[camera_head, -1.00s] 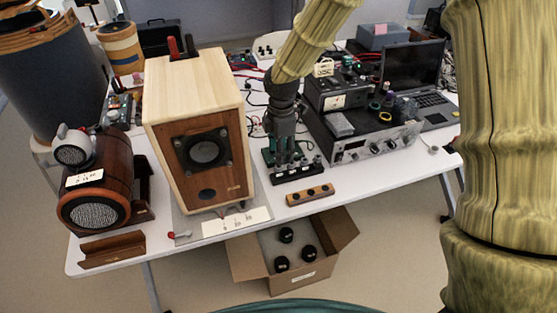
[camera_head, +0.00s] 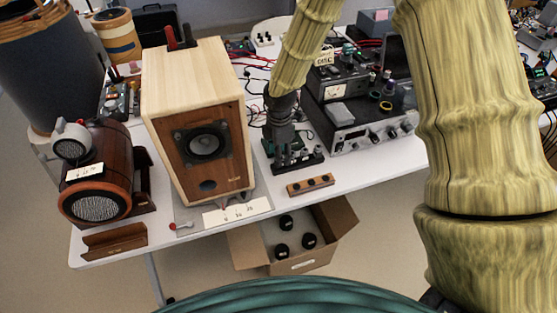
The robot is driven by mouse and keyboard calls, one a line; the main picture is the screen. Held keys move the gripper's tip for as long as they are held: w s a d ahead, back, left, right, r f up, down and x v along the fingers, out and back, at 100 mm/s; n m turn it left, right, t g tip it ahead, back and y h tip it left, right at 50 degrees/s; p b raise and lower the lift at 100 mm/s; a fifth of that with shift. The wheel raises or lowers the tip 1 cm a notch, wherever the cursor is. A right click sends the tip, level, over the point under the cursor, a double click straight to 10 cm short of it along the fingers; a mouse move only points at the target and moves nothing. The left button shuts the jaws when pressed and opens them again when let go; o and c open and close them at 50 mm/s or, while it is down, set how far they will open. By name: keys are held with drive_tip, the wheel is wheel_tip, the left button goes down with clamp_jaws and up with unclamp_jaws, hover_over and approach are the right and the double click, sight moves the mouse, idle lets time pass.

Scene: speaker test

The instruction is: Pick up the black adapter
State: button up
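My gripper (camera_head: 281,152) points down over the table between the wooden speaker and the grey electronic unit. Its dark fingers are small here, and I cannot tell whether they are open or shut or hold anything. Directly at the fingertips is a long black block (camera_head: 304,163) with small parts on top; it lies on the white table. I cannot tell whether this block is the black adapter or whether the fingers touch it. No other thing is clearly recognisable as the adapter. My arm hides part of the table behind the gripper.
The wooden speaker (camera_head: 213,140) stands close left of my gripper. The grey electronic unit (camera_head: 365,135) stands close right. A small wooden strip with black knobs (camera_head: 310,185) lies in front at the table edge (camera_head: 345,179). An open cardboard box (camera_head: 335,222) stands on the floor below.

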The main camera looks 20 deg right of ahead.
drive_tip(key=shift+w+a+f, duration=0.1)
drive_tip(key=shift+f, duration=1.55)
drive_tip(key=c, duration=0.9)
